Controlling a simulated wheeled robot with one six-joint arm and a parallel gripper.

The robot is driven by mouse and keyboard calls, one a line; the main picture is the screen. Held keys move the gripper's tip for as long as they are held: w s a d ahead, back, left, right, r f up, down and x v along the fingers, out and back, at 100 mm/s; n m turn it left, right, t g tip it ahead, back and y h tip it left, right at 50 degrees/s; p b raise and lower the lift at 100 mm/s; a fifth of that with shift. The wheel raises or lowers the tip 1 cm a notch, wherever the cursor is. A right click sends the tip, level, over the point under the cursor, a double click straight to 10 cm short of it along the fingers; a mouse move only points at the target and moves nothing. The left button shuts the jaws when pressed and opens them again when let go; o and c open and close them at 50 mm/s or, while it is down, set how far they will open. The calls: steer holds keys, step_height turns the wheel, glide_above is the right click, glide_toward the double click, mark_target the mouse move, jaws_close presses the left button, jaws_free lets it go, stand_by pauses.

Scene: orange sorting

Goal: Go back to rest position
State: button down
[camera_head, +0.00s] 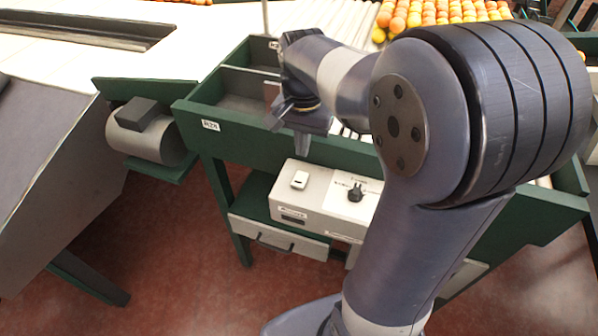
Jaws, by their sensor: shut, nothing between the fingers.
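My arm rises from the bottom of the picture and bends over to the left, covering much of the right side. My gripper (291,134) hangs at its end, in front of the green frame (236,146) of the sorting machine, near its left end. The fingers point down and look closed, with nothing seen in them. It is above and behind the control box with a switch; I cannot tell the exact gap to the green frame.
Many oranges (440,12) lie on the conveyor at the top. The control box (325,200) sits on a shelf below the green frame. A grey motor (147,138) stands at left, beside a sloping grey panel (45,170).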

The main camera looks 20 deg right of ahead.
mark_target(302, 175)
stand_by(0.4)
step_height(302, 175, down, 7)
steer(key=b, duration=0.6)
steer(key=shift+b, duration=0.3)
steer(key=shift+r, duration=0.1)
steer(key=shift+r, duration=0.1)
